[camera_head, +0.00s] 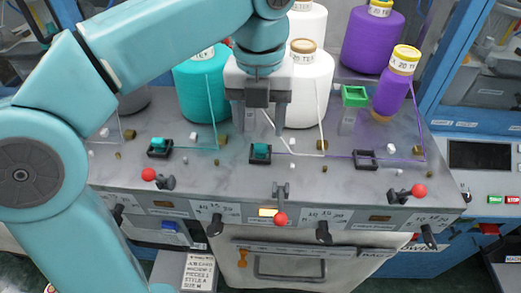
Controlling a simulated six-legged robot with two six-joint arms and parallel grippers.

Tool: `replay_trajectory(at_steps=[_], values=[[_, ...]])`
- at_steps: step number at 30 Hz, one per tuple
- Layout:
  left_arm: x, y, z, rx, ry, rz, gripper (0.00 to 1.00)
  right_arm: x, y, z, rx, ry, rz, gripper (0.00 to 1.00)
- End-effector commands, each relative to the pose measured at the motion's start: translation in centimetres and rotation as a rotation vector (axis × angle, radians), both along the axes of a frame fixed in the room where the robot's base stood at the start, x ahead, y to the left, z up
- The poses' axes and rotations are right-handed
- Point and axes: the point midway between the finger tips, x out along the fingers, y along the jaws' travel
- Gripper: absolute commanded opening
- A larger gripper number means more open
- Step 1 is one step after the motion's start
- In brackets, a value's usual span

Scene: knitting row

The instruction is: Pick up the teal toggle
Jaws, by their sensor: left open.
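Two small teal toggles sit in black square sockets on the grey marbled top of the machine. One teal toggle (260,150) is near the middle and the other teal toggle (158,146) is further left. My left gripper (264,124) comes down from above with its two fingers apart and nothing between them. In the picture it is just above the middle teal toggle, and I see a gap between the fingertips and the toggle. My right gripper is not in view.
Yarn cones stand behind: teal (203,90), white (318,85) and purple (396,85). A green square piece (354,96) stands right of the gripper. An empty black socket (365,159) lies right. Thin yarns cross the top.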

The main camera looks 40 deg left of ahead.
Motion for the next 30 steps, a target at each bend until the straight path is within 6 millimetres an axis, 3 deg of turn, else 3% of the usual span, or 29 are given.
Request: replay_trajectory(at_steps=[9, 18, 22, 23, 30], values=[[0.1, 0.1, -4.5, 0.001, 0.003, 0.0, 0.57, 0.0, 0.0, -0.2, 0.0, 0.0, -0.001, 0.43], [0.2, 0.0, -5.1, -0.001, 0.001, 0.0, 0.57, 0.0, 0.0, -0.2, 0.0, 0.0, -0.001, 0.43], [0.2, 0.0, -5.1, -0.001, 0.001, 0.0, 0.15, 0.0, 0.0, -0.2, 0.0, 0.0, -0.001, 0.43], [0.2, 0.0, -5.1, -0.001, 0.001, 0.0, 0.09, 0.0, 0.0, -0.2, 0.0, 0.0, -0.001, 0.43], [0.2, 0.0, -5.1, 0.0, 0.001, -0.001, 0.09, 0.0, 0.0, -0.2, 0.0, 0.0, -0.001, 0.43]])
